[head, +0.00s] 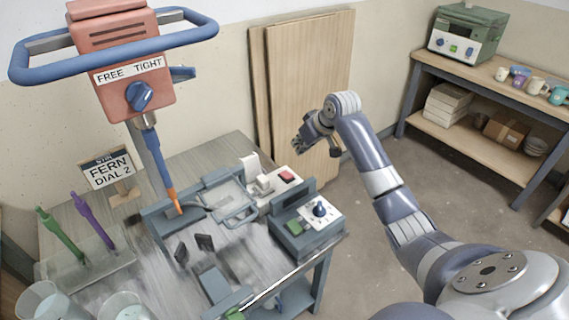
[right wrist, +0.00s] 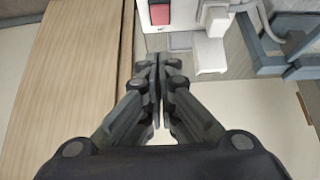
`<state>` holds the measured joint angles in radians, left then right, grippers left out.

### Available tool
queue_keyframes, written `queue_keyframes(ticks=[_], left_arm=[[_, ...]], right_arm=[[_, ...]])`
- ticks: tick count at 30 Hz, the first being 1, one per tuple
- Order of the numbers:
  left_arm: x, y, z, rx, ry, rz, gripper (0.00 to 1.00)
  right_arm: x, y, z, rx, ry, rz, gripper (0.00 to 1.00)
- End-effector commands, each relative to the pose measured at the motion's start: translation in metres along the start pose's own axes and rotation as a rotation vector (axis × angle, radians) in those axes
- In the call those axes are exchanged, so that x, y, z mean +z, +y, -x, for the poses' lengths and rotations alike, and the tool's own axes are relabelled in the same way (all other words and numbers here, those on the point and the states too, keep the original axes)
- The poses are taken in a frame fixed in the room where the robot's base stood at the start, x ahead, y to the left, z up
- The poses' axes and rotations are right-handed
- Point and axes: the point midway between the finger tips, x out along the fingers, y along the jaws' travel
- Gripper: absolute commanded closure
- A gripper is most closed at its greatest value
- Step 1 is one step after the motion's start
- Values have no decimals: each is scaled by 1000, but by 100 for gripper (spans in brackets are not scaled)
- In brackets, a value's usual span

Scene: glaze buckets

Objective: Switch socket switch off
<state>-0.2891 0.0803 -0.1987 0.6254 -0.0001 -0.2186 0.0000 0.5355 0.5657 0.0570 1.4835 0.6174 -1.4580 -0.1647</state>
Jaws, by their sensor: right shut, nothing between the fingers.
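The white socket box with its red switch (head: 287,176) sits at the back right of the workbench. A white plug (head: 264,184) with a grey cover stands beside the switch. The red switch also shows at the top of the right wrist view (right wrist: 159,13), with the white plug (right wrist: 214,22) to its right. I cannot tell which way the rocker is tipped. My right gripper (head: 301,146) is shut and empty, above and behind the socket in the head view. In the wrist view its fingertips point toward the switch, apart from it. My left gripper is not in view.
A red mixer head (head: 125,75) with a blue handle hangs over the bench. Wooden boards (head: 300,85) lean on the wall behind my gripper. A shelf (head: 470,145) stands right.

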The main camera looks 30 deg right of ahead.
Motion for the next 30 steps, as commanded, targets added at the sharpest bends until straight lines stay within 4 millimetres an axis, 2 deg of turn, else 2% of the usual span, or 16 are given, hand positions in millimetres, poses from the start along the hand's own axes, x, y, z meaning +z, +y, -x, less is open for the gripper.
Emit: queue_keyframes(ticks=[4, 8, 11, 21, 30], left_arm=[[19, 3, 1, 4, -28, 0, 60], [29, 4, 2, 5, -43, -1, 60], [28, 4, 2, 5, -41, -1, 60], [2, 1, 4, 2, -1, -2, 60], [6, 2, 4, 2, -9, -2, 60]], right_arm=[[0, 0, 0, 0, 0, 0, 100], [0, 0, -3, -1, -1, -1, 100], [0, -1, -11, -2, -1, -2, 100], [0, -1, -61, -2, -2, -2, 100], [0, -1, -100, -1, -1, -1, 100]])
